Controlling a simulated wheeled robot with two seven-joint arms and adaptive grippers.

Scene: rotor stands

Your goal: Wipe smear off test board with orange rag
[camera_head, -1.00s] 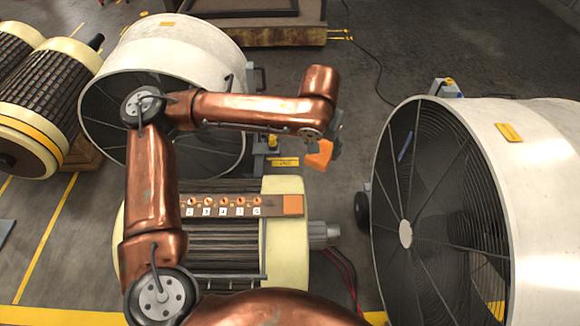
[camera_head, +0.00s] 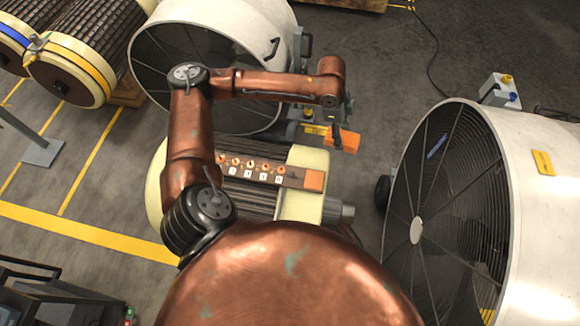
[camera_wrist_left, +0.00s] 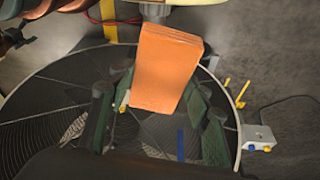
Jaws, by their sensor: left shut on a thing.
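My left gripper (camera_head: 337,128) is shut on the orange rag (camera_head: 347,140), a flat-sided orange block in the head view. In the left wrist view the rag (camera_wrist_left: 168,68) stands out from between the dark green fingers. The test board (camera_head: 294,178) is a narrow brown strip on top of a cream-ended rotor. It carries a row of orange knobs, white number tags and an orange square at its right end. The rag is apart from the board, above and right of its right end in the head view. I cannot make out a smear. My right gripper is not in view.
A large white drum fan (camera_head: 235,25) stands behind the rotor (camera_head: 303,205), and another (camera_head: 545,220) stands at the right. Other ribbed rotors (camera_head: 85,65) lie at the upper left. Grey floor with yellow lines is open at the left.

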